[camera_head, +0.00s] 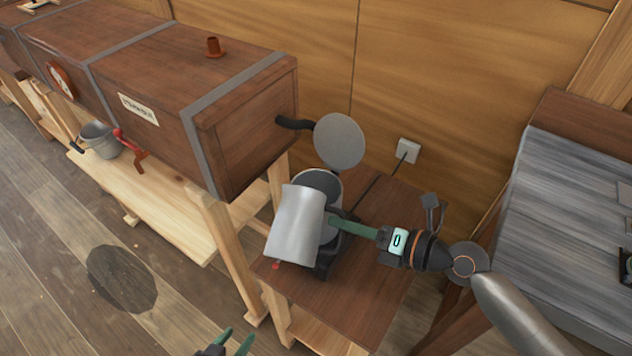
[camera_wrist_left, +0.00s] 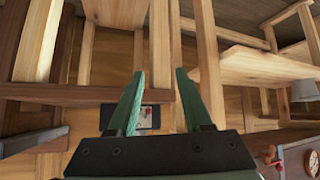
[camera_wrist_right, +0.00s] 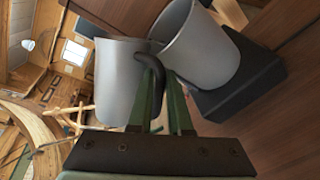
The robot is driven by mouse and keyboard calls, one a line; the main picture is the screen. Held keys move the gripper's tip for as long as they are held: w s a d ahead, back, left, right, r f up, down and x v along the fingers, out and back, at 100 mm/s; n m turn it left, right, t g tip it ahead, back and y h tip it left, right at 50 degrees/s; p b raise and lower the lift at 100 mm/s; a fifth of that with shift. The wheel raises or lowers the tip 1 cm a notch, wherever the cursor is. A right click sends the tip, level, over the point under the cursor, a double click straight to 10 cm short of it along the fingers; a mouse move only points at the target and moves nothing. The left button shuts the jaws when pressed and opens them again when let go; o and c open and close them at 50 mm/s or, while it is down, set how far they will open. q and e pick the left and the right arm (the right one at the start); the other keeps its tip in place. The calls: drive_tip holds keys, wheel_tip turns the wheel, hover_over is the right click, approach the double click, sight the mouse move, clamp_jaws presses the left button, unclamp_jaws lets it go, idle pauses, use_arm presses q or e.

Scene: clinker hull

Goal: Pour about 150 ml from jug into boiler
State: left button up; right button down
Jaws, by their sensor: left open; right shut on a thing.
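The jug (camera_head: 296,228) is a smooth pale grey vessel, leaning, just in front of the boiler and overlapping it in the head view. My right gripper (camera_head: 334,223) is shut on its dark handle; the jug (camera_wrist_right: 115,85) also shows in the right wrist view. No liquid is visible. My left gripper (camera_head: 237,346) is open and empty, low and away from both.
The boiler stands on a small brown table (camera_head: 372,265). A long wooden steam box (camera_head: 190,95) on trestles is behind it to the left, with a bucket (camera_head: 98,138) below. A grey-topped bench (camera_head: 570,210) stands at the right. The floor at front left is open, with a dark round patch.

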drive_tip(key=shift+s+a+f, duration=0.1)
drive_tip(key=shift+s+f, duration=0.15)
drive_tip(key=shift+f, duration=0.4)
drive_tip(key=c, duration=1.4)
unclamp_jaws()
drive_tip(key=shift+w, duration=0.1)
drive_tip(key=shift+c, duration=0.2)
drive_tip(key=n+b, duration=0.1)
drive_tip(key=b, duration=0.1)
drive_tip(key=w+f+b, duration=0.1)
drive_tip(key=b, duration=0.1)
drive_tip(key=shift+d+n+b, duration=0.35)
drive_tip(key=shift+n+b, duration=0.05)
clamp_jaws()
drive_tip(key=b, duration=0.1)
drive_tip(key=a+n+b, duration=0.1)
drive_tip(key=shift+s+r+n+t+b, duration=0.2)
drive_tip(key=shift+s+n+t+b, duration=0.1)
drive_tip(key=shift+t+b, duration=0.1)
use_arm(q)
drive_tip(key=shift+m+h, duration=0.3)
drive_tip(key=shift+h, duration=0.1)
drive_tip(key=d+f, duration=0.1)
drive_tip(key=w+d+f, duration=0.1)
drive_tip(key=d+f, duration=0.1)
drive_tip(key=f, duration=0.1)
drive_tip(key=shift+w+d, duration=0.1)
drive_tip(key=shift+w, duration=0.3)
